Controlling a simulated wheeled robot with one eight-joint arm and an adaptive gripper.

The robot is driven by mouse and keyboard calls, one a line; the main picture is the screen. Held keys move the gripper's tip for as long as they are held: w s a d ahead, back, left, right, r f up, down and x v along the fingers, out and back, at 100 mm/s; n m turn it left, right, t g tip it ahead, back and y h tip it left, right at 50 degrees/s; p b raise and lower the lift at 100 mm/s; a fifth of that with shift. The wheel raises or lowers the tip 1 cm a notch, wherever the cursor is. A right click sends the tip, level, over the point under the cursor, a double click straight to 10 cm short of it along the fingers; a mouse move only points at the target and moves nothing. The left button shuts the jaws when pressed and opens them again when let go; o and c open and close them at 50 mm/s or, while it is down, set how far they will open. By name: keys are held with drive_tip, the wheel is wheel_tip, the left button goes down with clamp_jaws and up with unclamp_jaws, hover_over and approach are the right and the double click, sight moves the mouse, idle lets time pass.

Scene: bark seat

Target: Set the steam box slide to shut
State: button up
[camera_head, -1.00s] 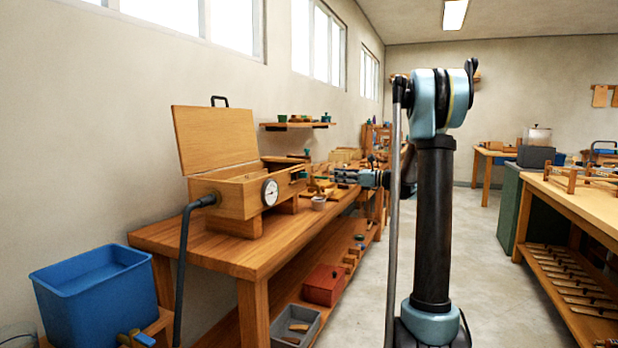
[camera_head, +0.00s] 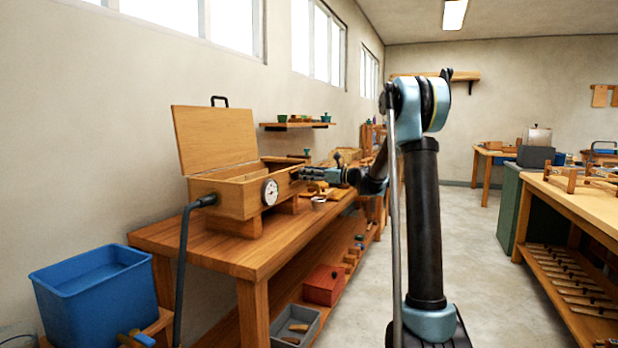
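The steam box (camera_head: 233,196) is a wooden box on blocks on the left bench, its hinged lid (camera_head: 215,140) standing open. The fingers are too small to read as open or shut.
The wooden bench (camera_head: 205,252) carries the box, with small items behind my gripper. A blue tub (camera_head: 95,285) stands at the front left. A red box (camera_head: 323,285) and a grey bin (camera_head: 295,325) are low under the bench. The floor (camera_head: 465,230) to the right is clear.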

sight(293, 174)
clamp_jaws()
drive_tip(key=shift+s+a, duration=0.25)
drive_tip(key=shift+s, duration=0.5)
drive_tip(key=shift+s+a, duration=0.3)
drive_tip(key=shift+s, duration=0.4)
drive_tip(key=shift+s+a, duration=0.25)
drive_tip(key=shift+s, duration=0.5)
unclamp_jaws()
drive_tip(key=shift+s+d, duration=0.15)
drive_tip(key=shift+d, duration=0.45)
drive_tip(key=v, duration=1)
drive_tip(key=shift+d, duration=0.35)
